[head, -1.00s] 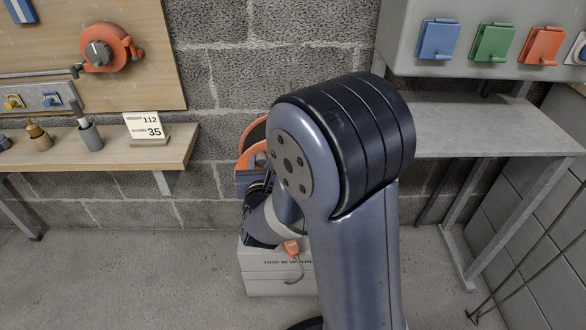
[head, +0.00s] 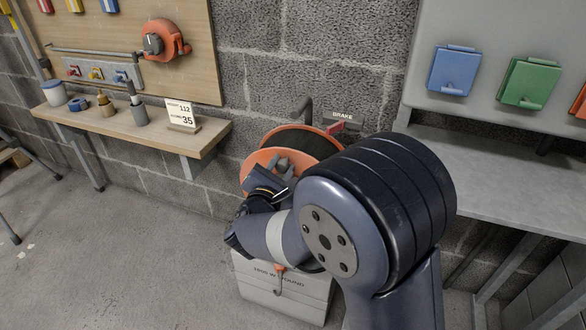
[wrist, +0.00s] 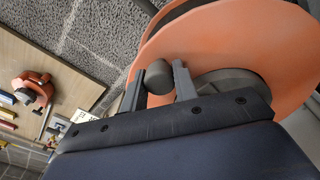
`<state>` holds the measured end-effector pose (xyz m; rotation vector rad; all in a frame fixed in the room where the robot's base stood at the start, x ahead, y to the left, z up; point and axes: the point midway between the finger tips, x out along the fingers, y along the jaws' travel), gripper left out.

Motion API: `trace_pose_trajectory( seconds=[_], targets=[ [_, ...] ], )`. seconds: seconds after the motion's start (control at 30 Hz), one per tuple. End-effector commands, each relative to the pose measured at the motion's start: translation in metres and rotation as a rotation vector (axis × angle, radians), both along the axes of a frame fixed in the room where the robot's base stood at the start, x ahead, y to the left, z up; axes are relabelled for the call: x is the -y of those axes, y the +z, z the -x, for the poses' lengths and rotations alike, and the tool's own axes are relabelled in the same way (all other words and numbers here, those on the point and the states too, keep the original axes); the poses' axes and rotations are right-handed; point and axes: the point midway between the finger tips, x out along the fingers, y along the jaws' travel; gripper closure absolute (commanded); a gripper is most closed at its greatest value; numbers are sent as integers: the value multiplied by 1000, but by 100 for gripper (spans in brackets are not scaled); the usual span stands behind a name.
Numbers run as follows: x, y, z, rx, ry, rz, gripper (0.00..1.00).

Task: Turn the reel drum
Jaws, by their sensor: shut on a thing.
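The reel drum (head: 256,164) has orange flanges with dark windings between them. It sits low against the block wall, partly hidden behind my arm in the head view. Its orange flange (wrist: 225,48) fills the upper right of the wrist view. A grey round knob (wrist: 158,77) stands out from the flange, off to one side of a grey hub (wrist: 232,84). My gripper (wrist: 157,86) is shut on the knob, with one finger on each side of it. In the head view the knob is hard to make out from the fingers.
A red lever (head: 334,129) by a BRAKE sign (head: 343,116) is above the drum. A pale box (head: 285,300) with a hook stands below. A wooden shelf (head: 150,140) is at left, a grey bench (head: 490,190) at right. Open floor lies at left.

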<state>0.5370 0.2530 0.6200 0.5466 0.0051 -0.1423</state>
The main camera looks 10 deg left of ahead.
Motion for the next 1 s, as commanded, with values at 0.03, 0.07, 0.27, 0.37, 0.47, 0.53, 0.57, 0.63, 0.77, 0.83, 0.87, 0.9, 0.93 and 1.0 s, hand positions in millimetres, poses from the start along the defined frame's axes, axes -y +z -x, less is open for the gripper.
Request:
trace_pose_trajectory(
  seconds=[0.03, 0.07, 0.27, 0.37, 0.47, 0.53, 0.57, 0.63, 0.77, 0.83, 0.87, 0.9, 0.93, 1.0],
  targets=[
    [-1, -2, 0, -1, -1, -3, 100],
    [-1, -1, 0, 0, -2, -5, 100],
    [-2, -1, 0, 1, -3, -9, 100],
    [-2, -1, -1, 1, -3, -9, 100],
    [-2, -1, -1, 1, -3, -9, 71],
    [-2, -1, -1, 1, -3, -9, 65],
    [-2, -1, -1, 1, -3, -9, 63],
    [-2, -1, 0, 2, -2, -9, 57],
    [-2, -1, 0, 2, -2, -9, 51],
    [-2, 0, 0, 2, -1, -9, 51],
    [-2, 0, 0, 2, -1, -9, 51],
    [-2, 0, 0, 2, -1, -9, 51],
    [-3, 0, 0, 2, -1, -9, 51],
    [-3, 0, 3, 3, 0, -9, 51]
  ],
)
